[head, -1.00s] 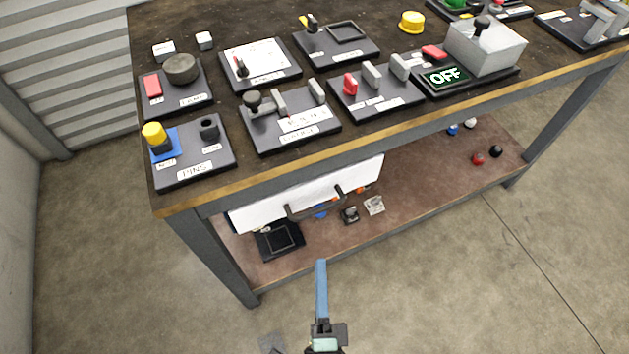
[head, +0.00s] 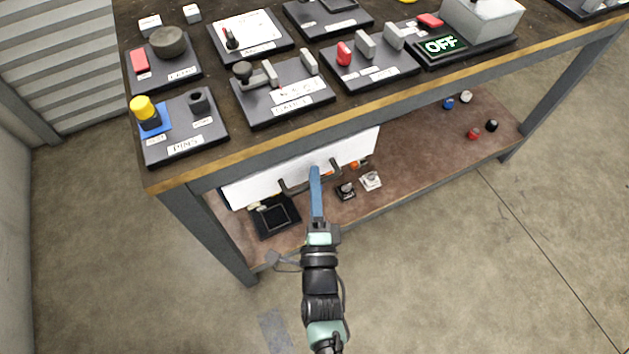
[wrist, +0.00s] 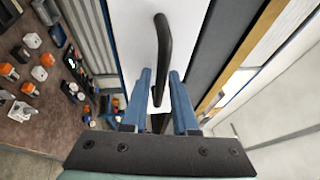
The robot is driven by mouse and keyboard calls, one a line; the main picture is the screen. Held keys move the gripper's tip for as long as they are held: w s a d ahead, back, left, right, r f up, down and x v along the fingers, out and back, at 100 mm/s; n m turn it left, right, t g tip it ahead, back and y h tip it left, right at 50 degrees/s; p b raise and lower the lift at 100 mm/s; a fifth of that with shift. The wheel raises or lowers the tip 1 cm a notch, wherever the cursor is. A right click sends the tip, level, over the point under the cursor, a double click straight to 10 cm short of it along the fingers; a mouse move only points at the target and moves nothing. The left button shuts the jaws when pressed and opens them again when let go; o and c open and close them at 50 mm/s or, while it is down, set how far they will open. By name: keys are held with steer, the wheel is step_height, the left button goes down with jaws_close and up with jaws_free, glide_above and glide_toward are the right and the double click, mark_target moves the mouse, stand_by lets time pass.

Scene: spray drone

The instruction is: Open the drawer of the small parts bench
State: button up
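The drawer's white front (head: 245,187) sits below the front edge of the bench top and looks closed. Its dark bar handle (head: 293,189) is partly hidden behind my blue fingers in the head view. My gripper (head: 315,172) is at the handle. In the wrist view, the two blue fingers (wrist: 160,76) are apart, one on each side of the dark handle (wrist: 163,40), with the white drawer front (wrist: 130,30) beyond. A gap shows between fingers and handle; I cannot tell whether the handle is fully between the fingertips.
The bench top's wooden edge (head: 400,100) runs just above the drawer. Labelled fixtures, such as the pins board (head: 180,130), stand on top. The lower shelf (head: 420,150) holds a black tray (head: 275,217) and several small parts. The floor in front is clear.

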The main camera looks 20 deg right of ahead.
jaws_close()
stand_by(1.4)
